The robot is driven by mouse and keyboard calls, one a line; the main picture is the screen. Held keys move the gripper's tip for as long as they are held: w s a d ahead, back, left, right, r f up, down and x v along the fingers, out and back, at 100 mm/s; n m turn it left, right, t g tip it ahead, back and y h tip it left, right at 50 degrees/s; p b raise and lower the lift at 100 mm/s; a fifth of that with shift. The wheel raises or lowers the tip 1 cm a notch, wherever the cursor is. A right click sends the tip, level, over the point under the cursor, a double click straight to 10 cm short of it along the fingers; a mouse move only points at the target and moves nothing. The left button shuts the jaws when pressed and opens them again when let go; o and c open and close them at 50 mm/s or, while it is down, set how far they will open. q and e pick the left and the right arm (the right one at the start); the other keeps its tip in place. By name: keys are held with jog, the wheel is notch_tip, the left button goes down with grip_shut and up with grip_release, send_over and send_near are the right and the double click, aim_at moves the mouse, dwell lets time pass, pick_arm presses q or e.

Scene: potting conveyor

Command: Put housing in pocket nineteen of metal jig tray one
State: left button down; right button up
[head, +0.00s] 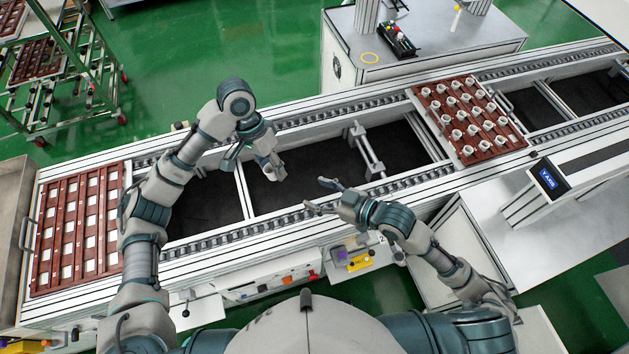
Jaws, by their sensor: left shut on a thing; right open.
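My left gripper (264,158) reaches over the conveyor's open middle and points down. It is shut on a small whitish piece, likely the housing (274,172), held above the dark gap and partly hidden by the fingers. My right gripper (317,194) is open and empty near the conveyor's near rail, its fingers pointing left. A reddish-brown jig tray (412,94) on the right of the conveyor holds several white round housings (473,130) in rows. Another reddish-brown tray (46,238) at the far left shows rows of pale square pockets. I cannot read which tray is number one.
The conveyor's rails (300,120) run from lower left to upper right, with crossbars between them. A dark-screened display box (548,178) stands at the right on the near side. A rack (75,70) with trays stands at upper left. A grey bench (420,45) stands behind.

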notch_tip(320, 180, up, 8)
jog(key=s+y, duration=0.1)
jog(key=y, duration=0.1)
jog(key=x, duration=1.2)
jog(key=shift+s+a+f, duration=0.2)
jog(key=shift+s+a, duration=0.05)
jog(key=shift+a, duration=0.15)
jog(key=shift+d, duration=0.1)
jog(key=c, duration=1.2)
jog(key=o, duration=1.2)
jog(key=shift+a, duration=0.25)
jog(key=shift+d, duration=0.15)
